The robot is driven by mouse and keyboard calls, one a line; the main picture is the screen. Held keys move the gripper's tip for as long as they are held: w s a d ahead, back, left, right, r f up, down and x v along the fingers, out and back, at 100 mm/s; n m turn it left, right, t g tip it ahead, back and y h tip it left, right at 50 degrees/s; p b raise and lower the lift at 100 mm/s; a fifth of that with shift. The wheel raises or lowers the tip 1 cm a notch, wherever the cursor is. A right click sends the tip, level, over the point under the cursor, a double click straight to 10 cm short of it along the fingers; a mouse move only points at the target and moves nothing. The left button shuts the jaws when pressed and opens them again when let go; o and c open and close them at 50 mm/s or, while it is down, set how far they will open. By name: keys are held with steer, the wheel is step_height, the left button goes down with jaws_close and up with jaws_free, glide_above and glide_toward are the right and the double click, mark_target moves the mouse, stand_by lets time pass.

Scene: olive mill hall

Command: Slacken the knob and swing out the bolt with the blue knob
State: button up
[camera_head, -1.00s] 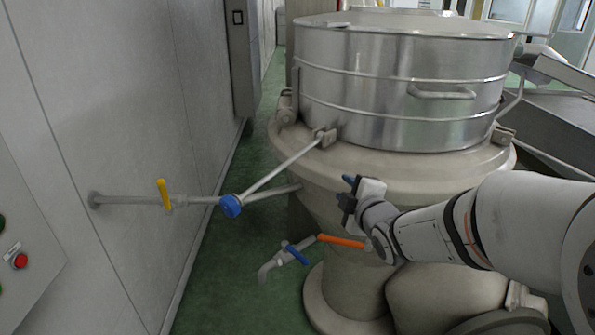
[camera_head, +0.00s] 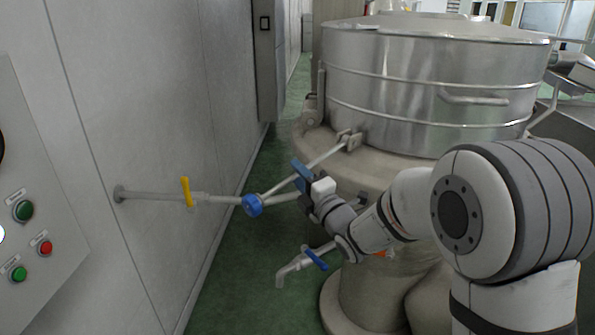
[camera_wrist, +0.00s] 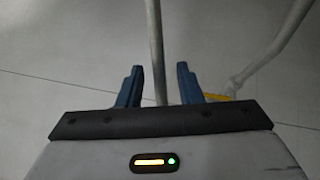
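The blue knob (camera_head: 252,205) is a round hand knob at the lower left end of a thin metal bolt (camera_head: 326,154). The bolt slants up right to a bracket (camera_head: 348,140) on the vessel rim. My gripper (camera_head: 302,175) is to the right of the knob, close to the bolt, and hides part of it. In the wrist view, my blue fingers (camera_wrist: 158,84) are apart with nothing gripped. A thin rod (camera_wrist: 153,40), apparently the bolt, runs down between them in the picture; I cannot tell its depth. The knob is not seen in the wrist view.
A wall pipe with a yellow lever (camera_head: 187,191) runs at the left; the lever also shows in the wrist view (camera_wrist: 218,96). A tap with a blue lever (camera_head: 315,259) is below my gripper. A steel vessel (camera_head: 420,85) stands behind. A button panel (camera_head: 35,225) is at left.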

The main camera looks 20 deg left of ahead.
steer(key=shift+w+a+r, duration=0.1)
steer(key=shift+w+a, duration=0.1)
steer(key=shift+a, duration=0.1)
steer(key=shift+c, duration=0.4)
jaws_close()
